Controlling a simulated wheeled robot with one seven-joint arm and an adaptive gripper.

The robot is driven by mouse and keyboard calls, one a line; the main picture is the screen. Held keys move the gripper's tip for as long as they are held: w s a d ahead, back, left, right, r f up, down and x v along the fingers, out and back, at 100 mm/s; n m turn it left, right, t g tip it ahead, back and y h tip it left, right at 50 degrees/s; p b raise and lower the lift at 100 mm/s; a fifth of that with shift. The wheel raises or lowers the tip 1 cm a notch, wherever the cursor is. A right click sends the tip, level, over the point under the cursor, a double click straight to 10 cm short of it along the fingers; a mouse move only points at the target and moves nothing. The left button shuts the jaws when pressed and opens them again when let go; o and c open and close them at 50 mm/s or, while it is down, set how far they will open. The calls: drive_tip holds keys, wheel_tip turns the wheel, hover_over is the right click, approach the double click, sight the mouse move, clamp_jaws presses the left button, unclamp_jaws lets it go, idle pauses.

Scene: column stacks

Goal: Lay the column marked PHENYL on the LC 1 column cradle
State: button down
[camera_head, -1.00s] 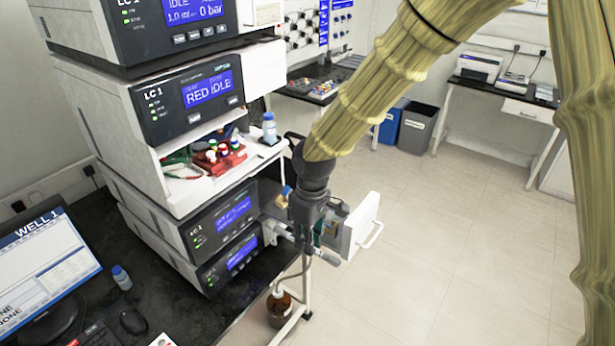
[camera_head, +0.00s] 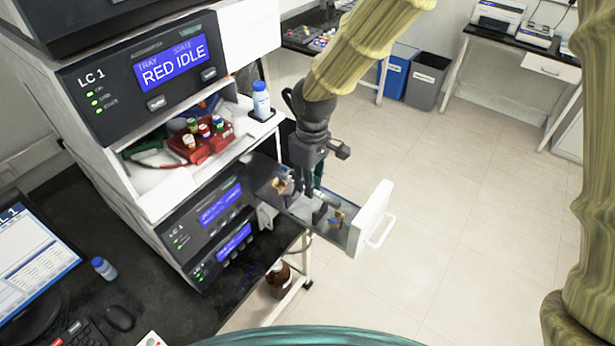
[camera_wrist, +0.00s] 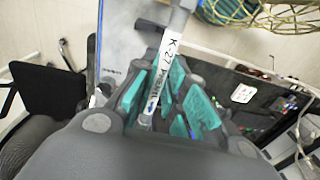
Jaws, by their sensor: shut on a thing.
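The column marked PHENYL (camera_wrist: 170,52) is a pale rod with a white label reading "K-27 PHENYL" in the wrist view. My gripper (camera_wrist: 165,98) is shut on it, with teal pads on both sides. In the head view my gripper (camera_head: 308,192) points down over the open drawer (camera_head: 372,218) on the right side of the LC 1 stack. The fingers hide most of the column there. Brass-coloured fittings (camera_head: 339,216) show inside the drawer. I cannot tell the cradle's shape, or whether the column touches it.
The LC 1 stack (camera_head: 160,72) stands left of the arm. A brown bottle (camera_head: 279,275) stands below the drawer. The floor at right is clear.

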drive_tip(key=shift+w+f, duration=0.15)
drive_tip(key=shift+f, duration=0.35)
drive_tip(key=w+f, duration=0.1)
drive_tip(key=f+b, duration=0.1)
drive_tip(key=shift+w+f+b, duration=0.3)
drive_tip(key=shift+w+f, duration=0.05)
drive_tip(key=shift+w, duration=0.05)
drive_tip(key=shift+s+f+b, duration=0.35)
drive_tip(key=shift+s+f, duration=0.1)
drive_tip(key=shift+s, duration=0.15)
drive_tip(key=shift+w+f, duration=0.35)
drive_tip(key=shift+f, duration=0.25)
drive_tip(key=shift+s+r, duration=0.1)
drive_tip(key=shift+s, duration=0.1)
drive_tip(key=c, duration=1.4)
unclamp_jaws()
drive_tip(key=shift+w, duration=0.1)
